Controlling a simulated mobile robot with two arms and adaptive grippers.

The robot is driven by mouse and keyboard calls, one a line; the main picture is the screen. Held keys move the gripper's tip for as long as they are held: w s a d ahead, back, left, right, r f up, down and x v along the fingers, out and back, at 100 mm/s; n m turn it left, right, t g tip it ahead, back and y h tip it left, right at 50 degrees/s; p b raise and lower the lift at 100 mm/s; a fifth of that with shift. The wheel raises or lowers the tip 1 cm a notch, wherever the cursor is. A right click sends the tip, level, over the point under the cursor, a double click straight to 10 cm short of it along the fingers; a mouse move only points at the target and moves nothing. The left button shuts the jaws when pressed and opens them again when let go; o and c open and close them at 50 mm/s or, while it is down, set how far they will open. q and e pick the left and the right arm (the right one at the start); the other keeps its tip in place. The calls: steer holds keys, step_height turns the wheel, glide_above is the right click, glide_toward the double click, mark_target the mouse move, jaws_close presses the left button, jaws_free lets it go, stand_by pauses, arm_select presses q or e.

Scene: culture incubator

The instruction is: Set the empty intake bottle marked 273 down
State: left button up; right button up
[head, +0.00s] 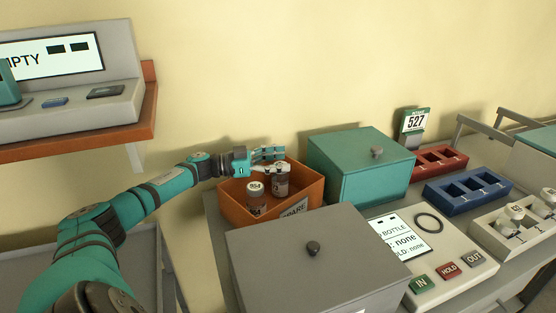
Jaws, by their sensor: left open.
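An orange bin (305,188) with a partly readable label on its front holds small bottles with white caps. One capped bottle (256,196) stands in its left part, with a number on the cap that is too small to read surely. A second bottle (281,186) stands beside it, right under my left gripper (283,161). The gripper is open at the bin's back edge, its fingers pointing right, just above that bottle. I cannot read 273 on either bottle. My right gripper is not in view.
A grey box (300,250) with a knob stands in front of the bin, and a teal box (350,178) behind right. A panel (425,255) has IN, HOLD and OUT buttons. Red (440,163), blue (468,192) and cream (490,240) racks lie right; the cream one holds bottles.

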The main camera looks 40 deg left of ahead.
arm_select(q)
steer(key=shift+d+f, duration=0.15)
steer(key=shift+f, duration=0.15)
steer(key=shift+r, duration=0.3)
steer(key=p+v, duration=0.1)
steer(key=v, duration=1.1)
steer(key=shift+r, duration=0.4)
